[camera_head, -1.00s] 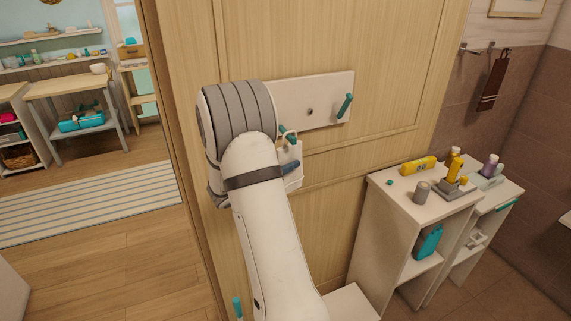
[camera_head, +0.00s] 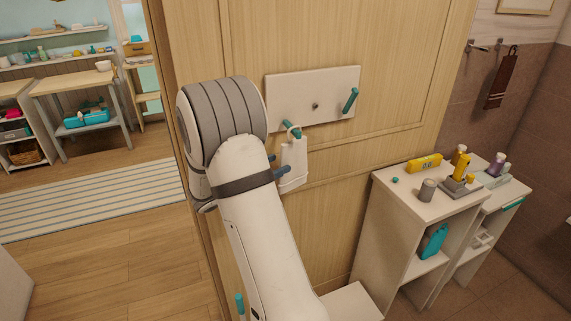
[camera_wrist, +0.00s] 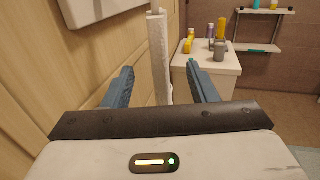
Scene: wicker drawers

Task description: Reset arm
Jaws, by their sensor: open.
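My gripper (camera_wrist: 160,78) is open in the wrist view, with its two blue fingers apart. In the head view my arm hides most of it; a blue fingertip (camera_head: 281,173) shows beside a white hanging item (camera_head: 293,163). The item hangs by a loop from the left teal peg (camera_head: 291,128) of a white wall board (camera_head: 312,97). In the wrist view the item (camera_wrist: 158,60) stands upright in the gap between the fingers as seen from here, apart from both. I cannot tell how deep between them it is.
A wooden panel wall (camera_head: 400,70) is close to my arm. At the right stands a white shelf unit (camera_head: 385,235) with bottles and a yellow tube (camera_head: 424,163) on top. Open wooden floor (camera_head: 110,270) and a striped rug (camera_head: 90,205) are at the left.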

